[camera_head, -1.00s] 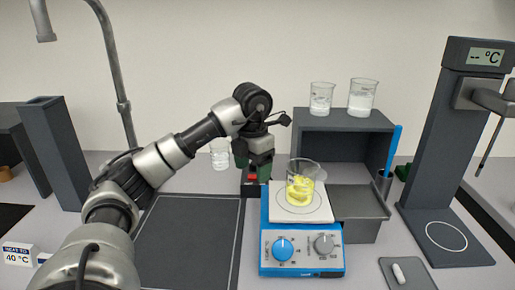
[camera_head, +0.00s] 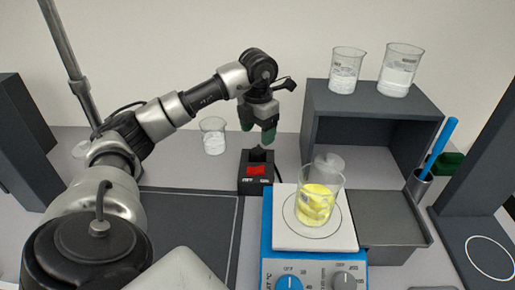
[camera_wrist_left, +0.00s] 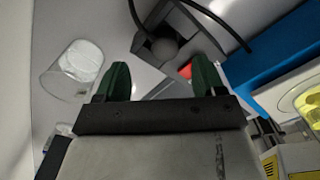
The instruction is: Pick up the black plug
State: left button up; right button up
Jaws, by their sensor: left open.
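The black plug (camera_head: 258,154) appears as a small dark shape at the top of a black socket box (camera_head: 246,184) with a red switch. It is small and hard to make out in the head view. In the left wrist view a rounded dark grey plug end (camera_wrist_left: 165,48) with a black cable shows beyond the fingers, beside the red switch. My left gripper (camera_head: 258,131), with green fingertips, is open and empty just above and behind the box in the picture. In the left wrist view its fingers (camera_wrist_left: 162,80) stand wide apart. My right gripper is not in view.
A blue hotplate (camera_head: 268,250) with a beaker of yellow contents (camera_head: 316,202) stands right of the box. A glass beaker (camera_head: 213,137) stands left of the gripper. A grey shelf (camera_head: 318,130) carries two beakers. A dark mat (camera_head: 185,235) lies in front.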

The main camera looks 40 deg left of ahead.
aim_at(259, 149)
pick_arm(q)
jog(key=f, duration=0.3)
jog(key=f+p, duration=0.1)
jog(key=shift+s+d+f, duration=0.15)
jog(key=shift+d, duration=0.1)
jog(key=shift+f, duration=0.7)
jog(key=c, duration=1.2)
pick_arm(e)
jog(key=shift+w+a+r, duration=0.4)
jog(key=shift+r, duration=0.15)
pick_arm(q)
jog(key=shift+o, duration=0.2)
